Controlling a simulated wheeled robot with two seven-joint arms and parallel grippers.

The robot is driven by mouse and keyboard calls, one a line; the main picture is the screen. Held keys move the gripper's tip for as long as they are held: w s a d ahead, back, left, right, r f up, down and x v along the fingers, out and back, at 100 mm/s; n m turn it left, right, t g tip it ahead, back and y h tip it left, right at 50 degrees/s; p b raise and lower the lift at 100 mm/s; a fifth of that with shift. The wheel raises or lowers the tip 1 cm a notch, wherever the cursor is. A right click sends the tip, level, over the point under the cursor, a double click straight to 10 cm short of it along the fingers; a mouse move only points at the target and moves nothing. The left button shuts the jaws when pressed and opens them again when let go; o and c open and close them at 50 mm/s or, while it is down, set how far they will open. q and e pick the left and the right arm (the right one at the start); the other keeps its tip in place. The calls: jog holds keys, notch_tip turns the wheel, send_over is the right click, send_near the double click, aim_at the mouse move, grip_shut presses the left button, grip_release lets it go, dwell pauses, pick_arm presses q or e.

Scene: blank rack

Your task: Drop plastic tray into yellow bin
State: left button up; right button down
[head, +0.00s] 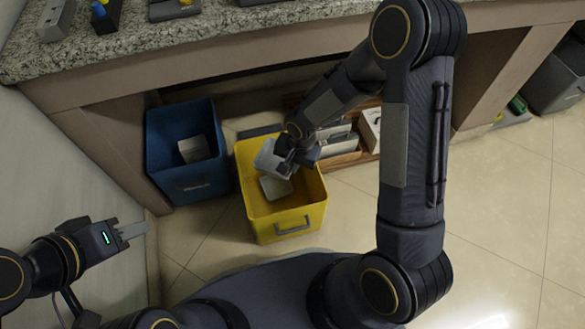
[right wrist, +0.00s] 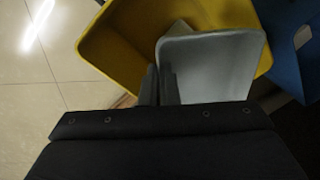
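The yellow bin (head: 308,219) stands open on the floor in the middle of the head view; its rim and inner wall (right wrist: 112,45) show in the right wrist view. A grey plastic tray (head: 266,157) is at the fingers of my right gripper (head: 284,167), over the bin's opening. In the right wrist view, the two fingers (right wrist: 159,85) pinch the left edge of this tray (right wrist: 212,68). Another light grey piece (head: 276,188) lies inside the bin. My left gripper (head: 133,230) is at the lower left, away from the bin; its finger gap is unclear.
A blue bin (head: 190,185) with a pale item inside stands left of the yellow bin. A granite counter (head: 220,32) runs above, with small objects on it. A low shelf with boxes (head: 342,147) is behind the bin. Tiled floor (head: 500,220) on the right is clear.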

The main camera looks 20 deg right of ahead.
jog(key=shift+s+a+f, duration=0.2)
jog(key=shift+f, duration=0.35)
notch_tip(320, 180, down, 6)
jog(key=b, duration=0.4)
jog(key=shift+r, duration=0.25)
jog(key=c, duration=1.6)
grip_release()
jog(key=shift+r, duration=0.15)
notch_tip(320, 180, up, 8)
jog(key=p, duration=0.3)
jog(key=shift+s+d+f, duration=0.25)
jog(key=shift+s+d, duration=0.1)
jog(key=shift+d, duration=0.05)
